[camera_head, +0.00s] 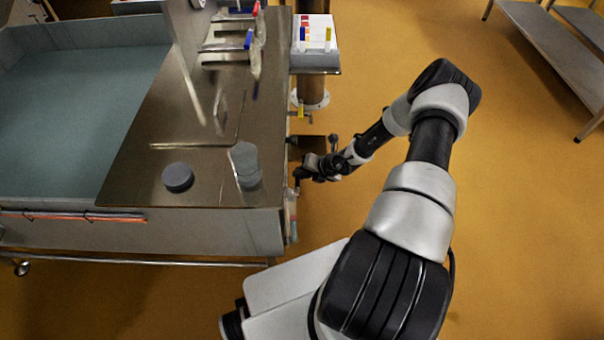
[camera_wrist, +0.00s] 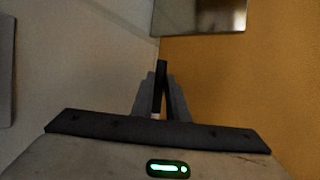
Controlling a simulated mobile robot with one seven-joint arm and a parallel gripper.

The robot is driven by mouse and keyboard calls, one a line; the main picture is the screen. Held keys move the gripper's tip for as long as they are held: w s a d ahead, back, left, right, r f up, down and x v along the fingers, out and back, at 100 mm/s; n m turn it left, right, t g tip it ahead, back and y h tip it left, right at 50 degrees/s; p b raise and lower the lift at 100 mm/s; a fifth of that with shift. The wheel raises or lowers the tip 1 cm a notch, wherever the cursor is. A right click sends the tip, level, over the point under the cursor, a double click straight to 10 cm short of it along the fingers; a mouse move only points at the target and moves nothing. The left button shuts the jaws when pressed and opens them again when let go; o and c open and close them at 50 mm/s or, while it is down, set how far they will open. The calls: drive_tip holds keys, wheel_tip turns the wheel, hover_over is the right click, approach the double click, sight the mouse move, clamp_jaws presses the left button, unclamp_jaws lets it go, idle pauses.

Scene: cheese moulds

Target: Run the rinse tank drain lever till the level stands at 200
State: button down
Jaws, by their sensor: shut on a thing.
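My gripper (camera_head: 299,177) is at the right side face of the steel bench, low beside its edge. In the wrist view my gripper (camera_wrist: 162,105) is shut on a narrow black bar (camera_wrist: 161,72), which looks like the drain lever. In the head view the lever is hidden by my gripper and cannot be made out. A pale, narrow upright fitting (camera_head: 291,215) is on the bench side just below my gripper; it may be a level gauge, but no scale or number is readable. The water level cannot be read in either view.
A large basin (camera_head: 75,110) with a blue-green inside fills the left. The steel bench top (camera_head: 135,180) carries a dark round disc (camera_head: 178,177) and a grey stack (camera_head: 245,165). A yellow handle (camera_head: 303,113) sits farther up the bench side. Open orange floor (camera_head: 530,220) lies right.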

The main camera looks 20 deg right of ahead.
drive_tip(key=shift+s+f, duration=0.15)
drive_tip(key=c, duration=1.7)
unclamp_jaws()
drive_tip(key=shift+c, duration=0.2)
drive_tip(key=p+v, duration=0.4)
drive_tip(key=v, duration=1.3)
drive_tip(key=shift+r, duration=0.3)
